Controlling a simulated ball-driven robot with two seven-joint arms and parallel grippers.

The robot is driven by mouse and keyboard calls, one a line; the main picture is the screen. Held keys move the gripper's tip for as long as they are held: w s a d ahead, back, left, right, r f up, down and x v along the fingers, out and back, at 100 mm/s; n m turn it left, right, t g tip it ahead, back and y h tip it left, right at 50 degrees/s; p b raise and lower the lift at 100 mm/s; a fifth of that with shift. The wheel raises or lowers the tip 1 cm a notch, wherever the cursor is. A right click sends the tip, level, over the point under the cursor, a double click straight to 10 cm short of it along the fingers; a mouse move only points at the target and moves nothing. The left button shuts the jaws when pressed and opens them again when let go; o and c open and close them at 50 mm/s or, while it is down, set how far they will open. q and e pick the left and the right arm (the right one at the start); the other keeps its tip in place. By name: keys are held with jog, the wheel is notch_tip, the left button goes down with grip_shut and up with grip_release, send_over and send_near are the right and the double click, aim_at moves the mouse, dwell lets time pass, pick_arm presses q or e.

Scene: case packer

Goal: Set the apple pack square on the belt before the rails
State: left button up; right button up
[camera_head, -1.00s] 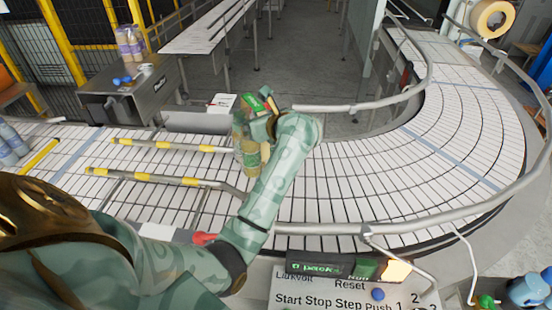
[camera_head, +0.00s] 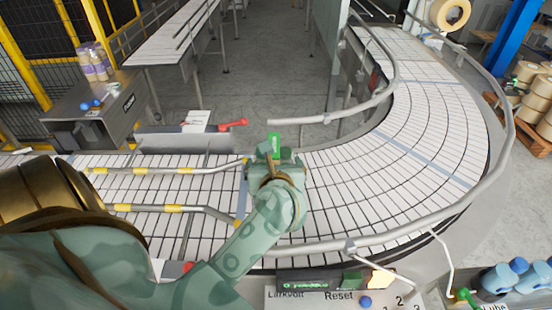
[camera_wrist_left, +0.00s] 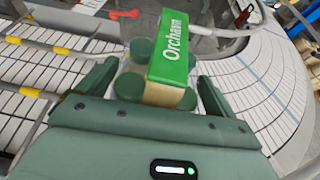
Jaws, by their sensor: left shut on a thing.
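The apple pack (camera_head: 275,141) shows in the head view as a bit of green top behind my left gripper (camera_head: 274,158). The pack is over the white slatted belt (camera_head: 345,185), just right of the ends of the yellow-banded rails (camera_head: 165,208). My arm hides its lower part, so I cannot tell if it touches the belt. My right gripper is not in view.
A curved metal guard rail (camera_head: 345,108) runs behind the belt, and another runs along its near side. A button panel (camera_head: 330,290) is in front. The belt to the right is clear.

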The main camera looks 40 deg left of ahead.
pick_arm(q)
jog(key=w+a+f+b, duration=0.5)
jog(key=w+f+b, duration=0.1)
jog(key=f, duration=0.4)
jog(key=shift+a+b, duration=0.35)
jog(key=shift+b, duration=0.45)
jog(key=shift+f, duration=0.15)
jog(key=o, duration=1.7)
jog(key=shift+f, duration=0.15)
jog(key=shift+s+d, duration=0.1)
